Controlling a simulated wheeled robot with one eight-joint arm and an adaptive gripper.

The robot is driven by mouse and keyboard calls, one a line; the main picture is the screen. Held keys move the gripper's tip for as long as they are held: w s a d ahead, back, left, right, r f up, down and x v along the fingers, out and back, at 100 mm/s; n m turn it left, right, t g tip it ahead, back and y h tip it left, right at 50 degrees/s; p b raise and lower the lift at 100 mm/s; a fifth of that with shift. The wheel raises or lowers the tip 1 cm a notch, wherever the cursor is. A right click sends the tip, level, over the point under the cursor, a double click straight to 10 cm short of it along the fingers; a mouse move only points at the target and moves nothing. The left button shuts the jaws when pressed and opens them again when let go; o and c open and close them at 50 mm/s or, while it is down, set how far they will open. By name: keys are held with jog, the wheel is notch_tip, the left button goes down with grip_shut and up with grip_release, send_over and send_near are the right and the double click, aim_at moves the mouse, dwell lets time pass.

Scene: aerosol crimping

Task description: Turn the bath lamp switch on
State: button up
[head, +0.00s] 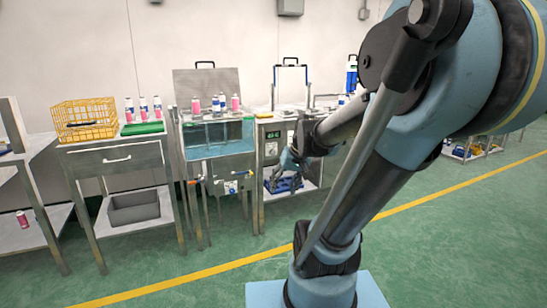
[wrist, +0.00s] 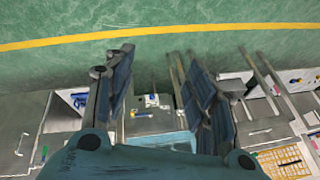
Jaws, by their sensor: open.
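The water bath (head: 218,135) is a glass-sided tank with bluish water on a metal stand, left of centre in the head view. A small pale panel (head: 231,187) sits below its front, with small fittings beside it. The panel also shows between my fingers in the wrist view (wrist: 152,100); I cannot make out which small part is the lamp switch or its position. My gripper (head: 287,168) is right of the bath front in the head view. In the wrist view my gripper (wrist: 150,58) is open and empty, its fingers wide apart, with nothing touching them.
A control cabinet (head: 272,146) stands right of the bath. A drawer table (head: 116,158) with a yellow crate (head: 84,119) stands left. The green floor (head: 215,285) before the benches is clear.

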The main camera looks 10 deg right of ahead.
jog(key=w+a+r+m+t+y, duration=0.1)
jog(key=w+r+t+y, duration=0.15)
jog(key=w, duration=1.65)
jog(key=w+a+r+t+y, duration=0.15)
jog(key=w+t, duration=0.25)
jog(key=w, duration=1.4)
jog(key=m+t+h, duration=0.1)
jog(key=m+t, duration=0.5)
jog(key=t, duration=0.1)
send_near(273, 153)
jog(key=x, duration=0.9)
jog(key=shift+w+r, duration=0.15)
jog(key=shift+c, duration=0.2)
jog(key=shift+d, duration=0.1)
jog(key=c, duration=1)
